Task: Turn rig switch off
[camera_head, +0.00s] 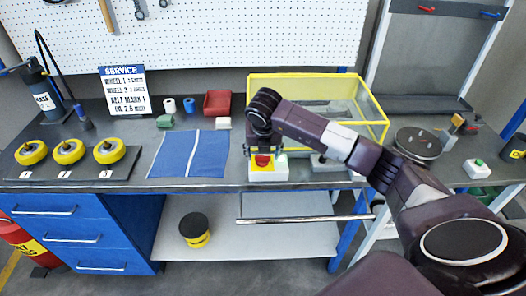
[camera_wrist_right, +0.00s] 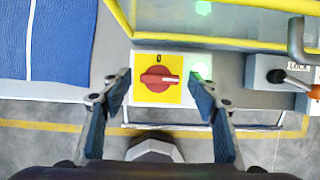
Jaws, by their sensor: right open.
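The rig switch (camera_head: 263,162) is a red rotary knob on a yellow plate, set on a white box at the front edge of the bench. In the right wrist view the red knob (camera_wrist_right: 159,79) lies horizontally, with a mark above it on the yellow plate. A green light glows on the white box to its right. My right gripper (camera_head: 262,150) is above the switch. In the right wrist view its fingers (camera_wrist_right: 158,98) are spread apart, one on each side of the switch box, with nothing between them gripped. My left gripper is not in view.
A yellow-framed clear enclosure (camera_head: 345,100) stands right behind the switch. A grey box with a lever (camera_wrist_right: 280,80) is to its right. A blue mat (camera_head: 188,155) lies to the left, and yellow wheels (camera_head: 68,151) stand further left. A grey bar (camera_head: 305,219) runs below the bench front.

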